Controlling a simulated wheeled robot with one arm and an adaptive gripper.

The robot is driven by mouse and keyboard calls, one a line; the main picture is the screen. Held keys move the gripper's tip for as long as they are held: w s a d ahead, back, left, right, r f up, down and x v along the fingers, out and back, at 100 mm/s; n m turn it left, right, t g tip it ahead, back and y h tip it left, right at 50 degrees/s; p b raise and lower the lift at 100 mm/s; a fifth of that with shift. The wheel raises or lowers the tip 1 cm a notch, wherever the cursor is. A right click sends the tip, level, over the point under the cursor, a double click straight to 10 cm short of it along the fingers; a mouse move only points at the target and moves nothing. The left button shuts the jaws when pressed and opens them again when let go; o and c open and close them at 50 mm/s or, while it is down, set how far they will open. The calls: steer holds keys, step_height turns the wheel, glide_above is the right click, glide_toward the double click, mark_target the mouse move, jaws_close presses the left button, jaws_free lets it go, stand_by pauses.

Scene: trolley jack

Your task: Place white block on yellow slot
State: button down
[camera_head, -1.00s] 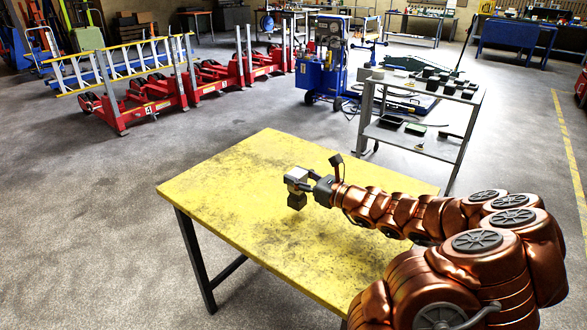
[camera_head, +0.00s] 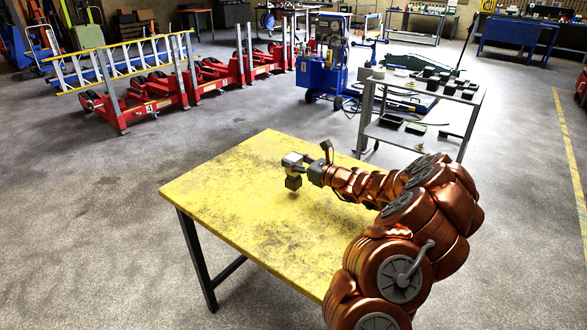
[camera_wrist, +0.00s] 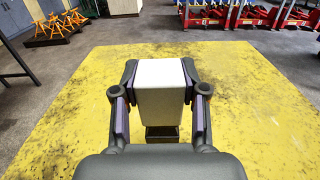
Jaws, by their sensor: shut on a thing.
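A white block (camera_wrist: 161,88) sits between the two fingers of my gripper (camera_wrist: 160,78) in the wrist view. The fingers press on its left and right sides. In the head view my gripper (camera_head: 303,166) holds the block (camera_head: 292,158) above the yellow tabletop (camera_head: 235,207), near its far part. A dark, square piece (camera_head: 293,183) hangs directly under the block and also shows below it in the wrist view (camera_wrist: 162,133). I cannot tell whether it is part of the block. No separate yellow slot can be made out; the worn tabletop itself is yellow.
The tabletop around my gripper is clear. A grey metal cart (camera_head: 412,138) with several dark blocks stands beyond the table's far right. A blue machine (camera_head: 320,75) and red jacks (camera_head: 150,97) stand farther back on the open floor.

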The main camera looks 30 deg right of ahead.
steer(key=shift+w+d, duration=0.15)
steer(key=shift+w, duration=0.1)
steer(key=shift+f, duration=0.25)
steer(key=shift+f+p, duration=0.4)
steer(key=shift+f, duration=1.05)
steer(key=c, duration=0.6)
jaws_free()
steer(key=shift+f, duration=0.15)
steer(key=b+v, duration=0.1)
steer(key=v, duration=1.1)
